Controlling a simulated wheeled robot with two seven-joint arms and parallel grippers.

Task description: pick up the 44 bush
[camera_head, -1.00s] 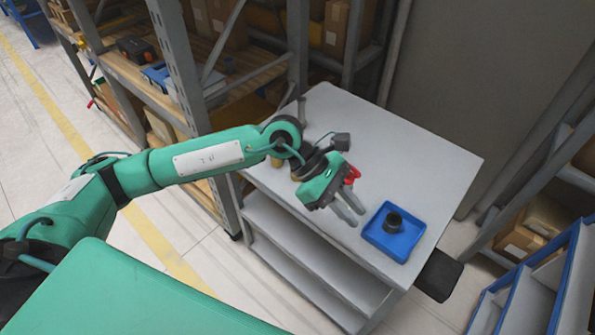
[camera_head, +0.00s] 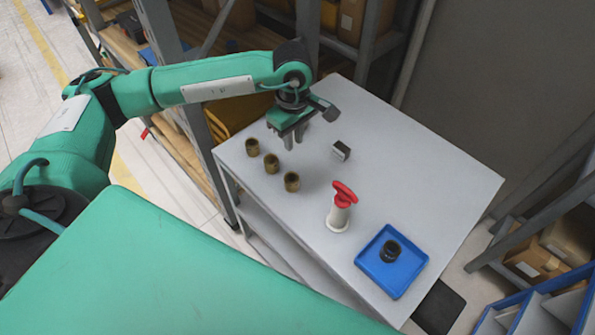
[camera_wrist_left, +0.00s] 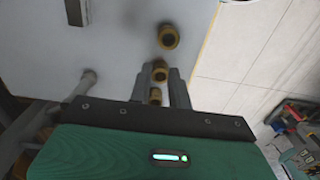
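Three brass-coloured bushes stand in a row on the grey table: a left one (camera_head: 252,147), a middle one (camera_head: 271,163) and a right one (camera_head: 292,182). I cannot read sizes, so which is the 44 bush cannot be told. A darker bush (camera_head: 391,250) sits in the blue tray (camera_head: 372,270). My left gripper (camera_head: 293,141) is above the table, behind the row, fingers down, apart and empty. In the left wrist view one bush (camera_wrist_left: 168,37) lies beyond the fingertips and two others (camera_wrist_left: 159,73) (camera_wrist_left: 155,96) show between the fingers. My right gripper is out of view.
A red-handled white tool (camera_head: 340,212) stands between the bushes and the tray. A small dark block (camera_head: 341,150) lies right of my left gripper. Shelving stands behind and left of the table. The table's back right is clear.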

